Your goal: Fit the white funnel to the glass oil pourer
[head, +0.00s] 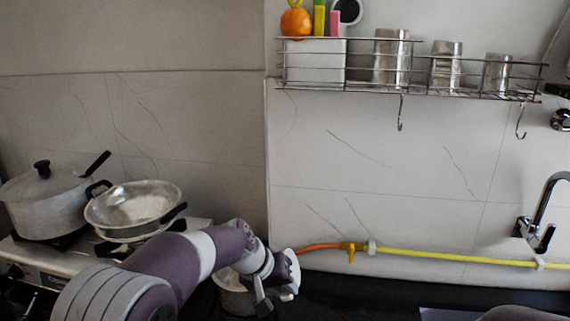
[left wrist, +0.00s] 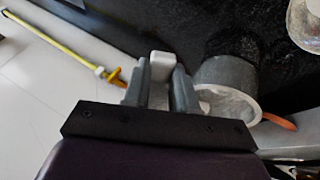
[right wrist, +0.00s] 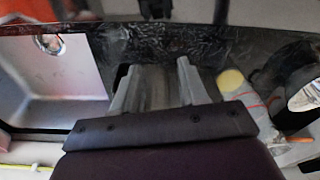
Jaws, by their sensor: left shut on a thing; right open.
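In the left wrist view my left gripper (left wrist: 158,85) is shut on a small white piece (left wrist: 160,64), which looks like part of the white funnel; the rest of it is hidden. In the head view the left gripper (head: 266,292) is low over the dark counter, beside a grey round vessel (head: 234,298). That vessel also shows in the left wrist view (left wrist: 228,75), right of the fingers. My right gripper (right wrist: 155,68) is open and empty over the counter beside the sink. I cannot pick out the glass oil pourer with certainty; a clear glassy object (left wrist: 306,24) shows at the upper right corner.
A lidded pot (head: 45,205) and a steel pan (head: 133,207) stand on the stove at left. A yellow hose (head: 455,258) runs along the wall. A wire shelf (head: 410,85) holds metal cups. A sink (right wrist: 60,75) and a yellow-topped object (right wrist: 231,82) flank the right gripper.

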